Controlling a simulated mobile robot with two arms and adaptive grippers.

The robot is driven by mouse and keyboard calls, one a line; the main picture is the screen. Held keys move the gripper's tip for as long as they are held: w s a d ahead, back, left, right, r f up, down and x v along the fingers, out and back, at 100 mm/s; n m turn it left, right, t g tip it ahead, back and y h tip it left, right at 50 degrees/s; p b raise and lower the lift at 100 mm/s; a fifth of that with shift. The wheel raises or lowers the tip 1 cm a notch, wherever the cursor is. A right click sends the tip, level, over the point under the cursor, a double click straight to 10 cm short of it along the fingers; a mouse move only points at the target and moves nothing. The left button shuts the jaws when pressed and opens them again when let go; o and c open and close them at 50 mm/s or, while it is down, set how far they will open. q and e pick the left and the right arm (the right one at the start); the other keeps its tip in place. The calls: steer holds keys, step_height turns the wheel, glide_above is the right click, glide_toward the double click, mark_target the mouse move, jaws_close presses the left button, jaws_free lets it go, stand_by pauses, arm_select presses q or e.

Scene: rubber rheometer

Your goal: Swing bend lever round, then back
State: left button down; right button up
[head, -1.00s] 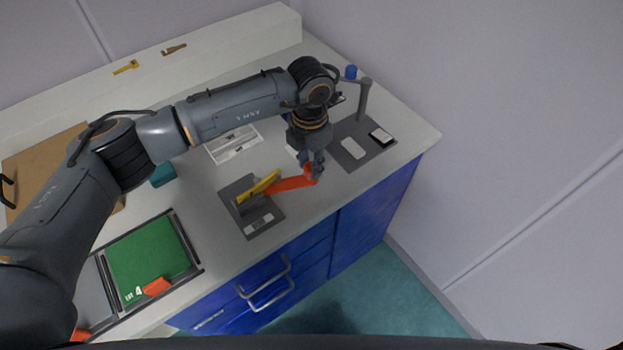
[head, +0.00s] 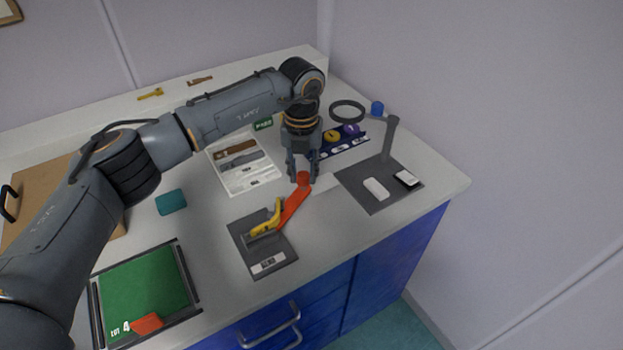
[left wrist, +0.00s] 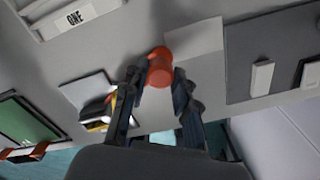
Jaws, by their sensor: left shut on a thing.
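The bend lever (head: 293,207) is an orange-red arm pivoted on a dark grey base plate (head: 274,262) with a label. It slants from the pivot up and right in the head view, away from the counter's front edge. A yellow piece (head: 265,228) lies beside its pivot end and looks angled. My left gripper (head: 303,172) points down and is shut on the round red knob (head: 303,181) at the lever's free end. The left wrist view shows the knob (left wrist: 160,68) between the fingertips. My right gripper is not in view.
A grey plate with a post (head: 390,140) stands right of the lever. Behind are a white sheet with tools (head: 229,181) and a dark blue rack (head: 350,147). A green tray (head: 148,285) sits front left. The counter left of the lever is fairly clear.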

arm_select(q)
steer(key=shift+w+a+n, duration=0.3)
steer(key=shift+a+n, duration=0.3)
steer(key=c, duration=1)
jaws_free()
step_height(320, 180, up, 12)
